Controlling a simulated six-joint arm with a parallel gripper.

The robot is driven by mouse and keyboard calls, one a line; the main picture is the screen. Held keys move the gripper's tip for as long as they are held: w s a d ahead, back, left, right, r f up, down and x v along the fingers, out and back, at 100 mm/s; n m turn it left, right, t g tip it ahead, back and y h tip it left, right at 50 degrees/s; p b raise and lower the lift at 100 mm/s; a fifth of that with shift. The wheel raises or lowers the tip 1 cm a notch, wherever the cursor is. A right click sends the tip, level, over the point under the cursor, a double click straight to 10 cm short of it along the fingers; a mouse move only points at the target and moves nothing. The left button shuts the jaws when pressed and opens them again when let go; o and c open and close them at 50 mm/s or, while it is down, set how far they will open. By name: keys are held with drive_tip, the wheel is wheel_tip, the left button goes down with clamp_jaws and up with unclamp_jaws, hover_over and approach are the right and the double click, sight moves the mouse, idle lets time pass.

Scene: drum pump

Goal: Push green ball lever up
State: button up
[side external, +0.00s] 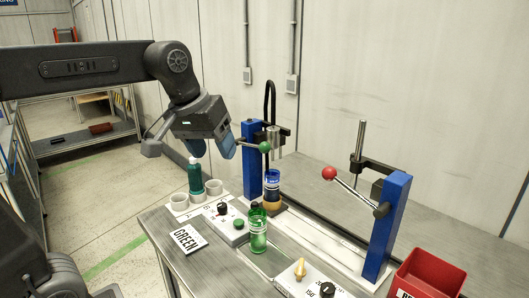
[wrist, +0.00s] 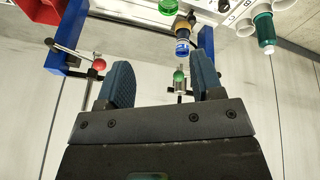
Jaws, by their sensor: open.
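The green ball (side external: 265,147) is on the end of a short lever at the upper part of the left blue post (side external: 253,165). The lever looks close to level. My gripper (side external: 211,150) is open and empty, left of the green ball at about its height, with a gap between them in the side view. In the wrist view, the green ball (wrist: 178,76) shows between the two blue fingers (wrist: 161,62), nearer the right one, and beyond them. I cannot tell its exact depth from the fingers.
A red ball lever (side external: 329,173) is on the right blue post (side external: 390,222). A blue bottle (side external: 272,184) stands by the left post, a green bottle (side external: 258,232) in front. A dark green bottle (side external: 195,181) and white cups stand below my gripper. A red bin (side external: 430,274) is at right.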

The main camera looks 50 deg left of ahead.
drive_tip(key=w+a+r+n+g, duration=0.1)
drive_tip(key=w+a+r+n, duration=0.15)
drive_tip(key=w, duration=0.35)
drive_tip(key=w+a+r+n, duration=0.2)
drive_tip(key=w+a+n, duration=0.1)
drive_tip(key=w, duration=0.3)
drive_tip(key=n+g, duration=0.1)
drive_tip(key=n, duration=0.4)
approach(265, 146)
drive_tip(key=x, duration=1.1)
drive_tip(key=shift+w+a, duration=0.25)
drive_tip(key=shift+a, duration=0.15)
